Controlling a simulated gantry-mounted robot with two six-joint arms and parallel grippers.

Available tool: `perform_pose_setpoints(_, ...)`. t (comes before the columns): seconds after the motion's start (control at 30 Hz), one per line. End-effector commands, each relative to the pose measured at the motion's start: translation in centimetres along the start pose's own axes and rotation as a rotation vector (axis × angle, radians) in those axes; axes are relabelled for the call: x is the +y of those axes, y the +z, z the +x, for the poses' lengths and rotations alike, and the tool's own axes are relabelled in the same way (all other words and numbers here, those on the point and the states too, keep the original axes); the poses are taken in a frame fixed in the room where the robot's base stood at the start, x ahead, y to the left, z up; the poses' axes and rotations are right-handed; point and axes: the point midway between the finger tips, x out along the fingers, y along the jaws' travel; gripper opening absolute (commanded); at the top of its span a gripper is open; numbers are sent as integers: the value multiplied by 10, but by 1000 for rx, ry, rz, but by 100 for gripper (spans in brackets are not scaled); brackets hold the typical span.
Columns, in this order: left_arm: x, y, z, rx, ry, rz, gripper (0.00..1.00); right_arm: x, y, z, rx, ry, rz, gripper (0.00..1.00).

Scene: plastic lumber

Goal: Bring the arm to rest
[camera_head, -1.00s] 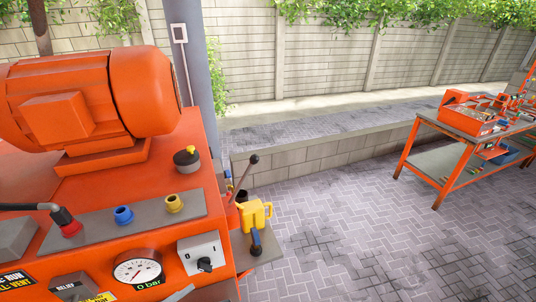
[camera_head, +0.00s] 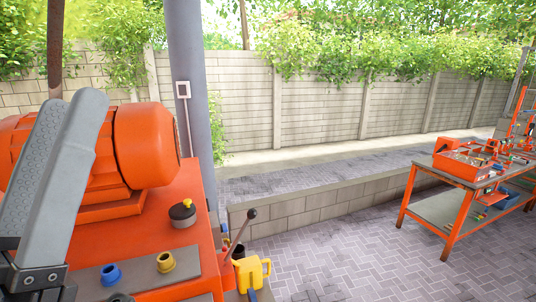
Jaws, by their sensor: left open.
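My left gripper (camera_head: 68,104) is in the head view at the far left. Its two grey fingers point up, in front of the orange motor (camera_head: 145,145) of the machine. The jaws are open and I see nothing held between them. The fingers hide part of the motor and of the machine's left side. Most of the left arm is outside the picture. My right gripper is not in view.
The orange machine top (camera_head: 170,215) carries a black-and-yellow cap (camera_head: 182,213) and blue and yellow fittings. A yellow jug (camera_head: 252,273) and a lever (camera_head: 241,231) stand beside it. An orange workbench (camera_head: 445,210) is at the right. Paved floor (camera_head: 340,250) lies clear between.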

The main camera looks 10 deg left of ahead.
Motion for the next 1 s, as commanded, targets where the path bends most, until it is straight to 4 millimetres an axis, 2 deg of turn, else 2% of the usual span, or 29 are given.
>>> perform_pose_setpoints(0.03, 2, 22, -1, -96, 15, 86, 62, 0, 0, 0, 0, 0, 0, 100)
perform_pose_setpoints(0.07, 0, 31, -2, -138, 13, 166, 62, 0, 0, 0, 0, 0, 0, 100)
perform_pose_setpoints(0.13, 5, 7, 31, -131, 13, 211, 62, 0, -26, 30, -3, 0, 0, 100)
perform_pose_setpoints(0.27, 11, -21, 72, -131, 12, 208, 62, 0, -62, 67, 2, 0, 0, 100)
perform_pose_setpoints(0.4, 19, -56, 123, -131, 11, 208, 62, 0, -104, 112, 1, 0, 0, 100)
perform_pose_setpoints(0.53, 25, -81, 160, -132, 10, 208, 62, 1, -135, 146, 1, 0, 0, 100)
perform_pose_setpoints(0.67, 27, -92, 175, -132, 9, 208, 62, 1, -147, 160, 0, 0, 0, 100)
perform_pose_setpoints(1.0, 27, -90, 173, -131, 9, 208, 62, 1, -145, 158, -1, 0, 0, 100)
